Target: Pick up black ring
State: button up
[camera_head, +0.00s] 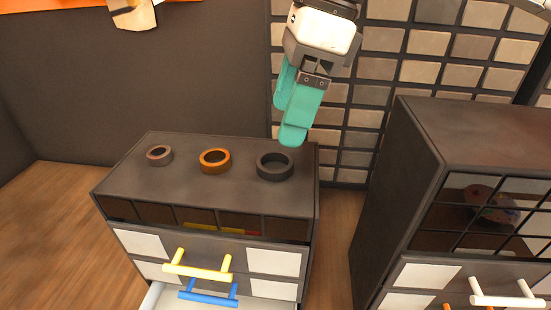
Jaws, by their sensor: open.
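The black ring (274,177) lies flat on the right part of the dark top of a low drawer cabinet (225,150). An orange ring (215,170) lies to its left, and a smaller grey-brown ring (159,156) lies farther left. My gripper (287,118), with teal fingers, hangs above the cabinet top, up and slightly right of the black ring. It is open and empty, with its fingertips apart from the ring. The near finger partly covers the far one. The black ring is in plain view.
The cabinet's front has a yellow handle (198,270) and a blue handle (208,295) on a drawer that stands partly open. A taller dark cabinet (480,135) stands at the right, across a floor gap. A tiled wall (425,72) is behind.

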aim_at(280, 150)
jog(key=shift+s+d+p+x, duration=0.1)
jog(key=shift+p+x, duration=0.3)
jog(key=shift+x, duration=1.25)
jog(key=shift+s+d+p+x, duration=0.15)
jog(key=shift+p+x, duration=0.25)
jog(key=shift+x, duration=1.2)
jog(key=c, duration=1.2)
